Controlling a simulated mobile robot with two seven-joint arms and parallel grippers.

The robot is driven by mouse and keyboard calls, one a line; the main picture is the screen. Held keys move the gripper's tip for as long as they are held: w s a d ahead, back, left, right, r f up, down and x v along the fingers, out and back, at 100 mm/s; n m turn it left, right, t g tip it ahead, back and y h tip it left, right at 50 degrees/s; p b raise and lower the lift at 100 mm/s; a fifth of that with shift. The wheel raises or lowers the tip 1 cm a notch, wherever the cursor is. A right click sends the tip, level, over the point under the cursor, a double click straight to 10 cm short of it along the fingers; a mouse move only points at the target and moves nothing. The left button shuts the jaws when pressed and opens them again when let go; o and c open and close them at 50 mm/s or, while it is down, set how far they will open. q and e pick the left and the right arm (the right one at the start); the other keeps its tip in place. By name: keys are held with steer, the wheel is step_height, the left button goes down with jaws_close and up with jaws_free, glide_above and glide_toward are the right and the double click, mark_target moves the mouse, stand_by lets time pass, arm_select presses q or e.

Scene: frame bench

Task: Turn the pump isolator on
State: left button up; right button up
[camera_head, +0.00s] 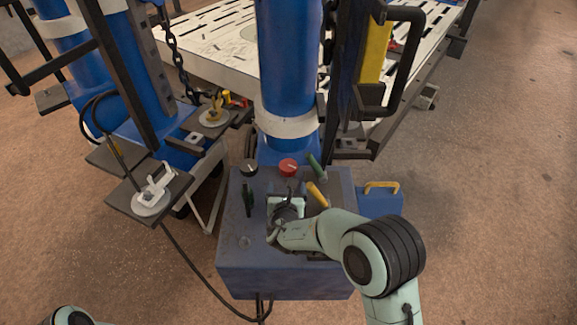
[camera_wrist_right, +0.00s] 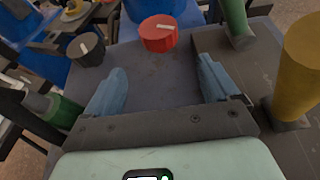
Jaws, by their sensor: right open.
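A red rotary knob (camera_head: 288,168) with a pale pointer bar sits at the back of the blue-grey control box (camera_head: 235,255). I cannot read any label naming it as the pump isolator. In the right wrist view the red knob (camera_wrist_right: 158,36) is ahead of my jaws, its bar lying roughly crosswise. A black knob (camera_head: 249,168) with a pale bar is to its left, also in the wrist view (camera_wrist_right: 86,50). My right gripper (camera_head: 284,203) is over the box, in front of the red knob. Its blue fingers (camera_wrist_right: 161,82) are open and empty, apart from the knob.
A yellow lever (camera_head: 317,194) stands close right of my right gripper, a green lever (camera_head: 315,165) behind it. A dark green lever (camera_head: 248,200) stands to the left. A blue column (camera_head: 285,65) rises behind the box. A blue case (camera_head: 380,203) is at its right.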

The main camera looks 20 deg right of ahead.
mark_target(288, 166)
steer(key=x, duration=0.3)
steer(key=r+b+x, duration=0.1)
steer(key=x, duration=0.2)
steer(key=r+x, duration=0.1)
steer(key=x, duration=0.2)
steer(key=shift+w+d+f, duration=0.1)
steer(key=shift+w+d, duration=0.15)
steer(key=shift+w, duration=0.4)
steer(key=shift+b+x, duration=0.4)
steer(key=shift+x, duration=0.45)
arm_select(q)
steer(key=shift+g, duration=0.8)
steer(key=s+f, duration=0.3)
steer(key=s, duration=0.1)
steer(key=shift+a+f, duration=0.25)
steer(key=shift+a, duration=0.05)
